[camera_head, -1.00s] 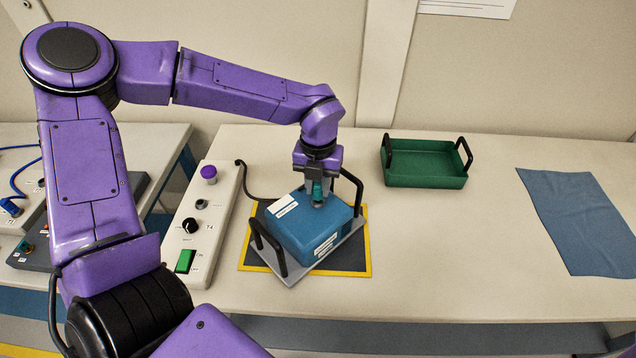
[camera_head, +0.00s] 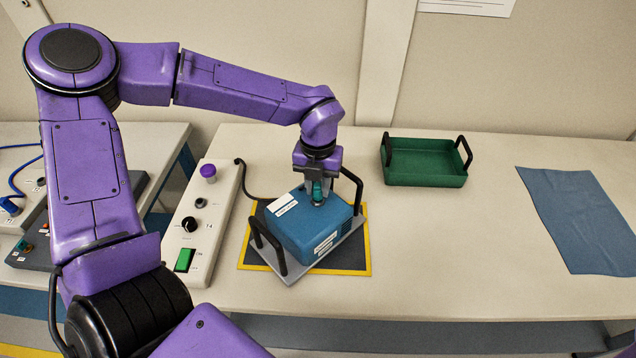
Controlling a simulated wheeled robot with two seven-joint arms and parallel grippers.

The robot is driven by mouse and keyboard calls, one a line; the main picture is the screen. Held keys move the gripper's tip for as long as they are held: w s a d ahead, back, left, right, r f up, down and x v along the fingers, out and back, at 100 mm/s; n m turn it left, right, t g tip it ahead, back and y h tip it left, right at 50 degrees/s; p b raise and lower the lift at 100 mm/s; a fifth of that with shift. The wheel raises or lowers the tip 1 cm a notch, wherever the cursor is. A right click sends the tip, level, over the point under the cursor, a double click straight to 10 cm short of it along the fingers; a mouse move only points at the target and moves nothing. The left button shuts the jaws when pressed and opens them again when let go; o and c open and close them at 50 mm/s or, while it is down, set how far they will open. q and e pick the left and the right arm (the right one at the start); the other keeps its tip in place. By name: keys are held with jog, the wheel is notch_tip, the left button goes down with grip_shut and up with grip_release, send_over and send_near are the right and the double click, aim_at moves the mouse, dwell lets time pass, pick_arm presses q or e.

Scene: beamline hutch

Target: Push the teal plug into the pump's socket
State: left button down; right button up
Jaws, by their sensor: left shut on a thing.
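The pump is a blue box (camera_head: 315,232) on a grey base plate with two black handles, standing on a dark mat with a yellow border. My left gripper (camera_head: 319,195) points straight down over the back part of the pump's top. It is shut on the teal plug (camera_head: 318,190), which stands upright between the fingers. The plug's lower end is at the pump's top; the socket is hidden, and I cannot tell how deep the plug sits. My right gripper is not in view.
A control box (camera_head: 212,222) with a purple knob, a black knob and a green switch stands left of the pump. A black cable (camera_head: 244,178) runs from behind it. A green tray (camera_head: 424,164) and a blue cloth (camera_head: 580,220) lie right. The table's right middle is clear.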

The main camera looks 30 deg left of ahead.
pick_arm(q)
jog(key=shift+f, duration=0.2)
jog(key=c, duration=0.8)
grip_release()
jog(key=shift+r, duration=0.1)
notch_tip(320, 180, up, 11)
jog(key=shift+f+b, duration=0.15)
jog(key=shift+b, duration=0.45)
